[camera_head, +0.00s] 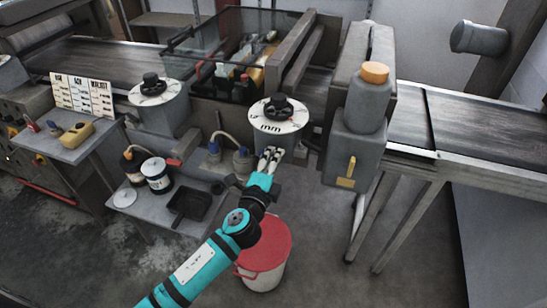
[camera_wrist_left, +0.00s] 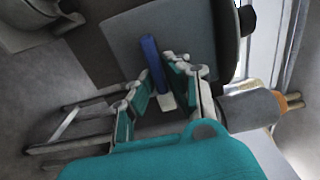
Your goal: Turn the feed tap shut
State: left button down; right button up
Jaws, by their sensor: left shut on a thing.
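My left gripper (camera_head: 271,157) reaches up from the lower left in the head view. Its fingertips are just below a grey pot with a white dial (camera_head: 262,124) and black knob (camera_head: 278,106). In the left wrist view, the left gripper (camera_wrist_left: 158,88) has its fingers on both sides of a slim blue lever (camera_wrist_left: 152,62) with a pale end. It is shut on this lever, which looks like the feed tap's handle. The lever is hidden behind the fingers in the head view, and its turned angle is hard to judge. My right gripper is not in view.
A grey dispenser with an orange cap (camera_head: 374,72) stands right of the gripper. A red-lidded bucket (camera_head: 264,243) is on the floor beside my forearm. A low shelf with cans (camera_head: 157,176) and a black tray (camera_head: 189,205) is at the left. Conveyor belts (camera_head: 487,123) run behind.

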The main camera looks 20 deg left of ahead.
pick_arm(q)
jog(key=c, duration=1.4)
grip_release()
jog(key=shift+o, duration=0.2)
jog(key=shift+s, duration=0.15)
jog(key=s, duration=1.1)
jog(key=shift+s+a, duration=0.15)
jog(key=shift+s, duration=0.25)
jog(key=shift+f, duration=0.1)
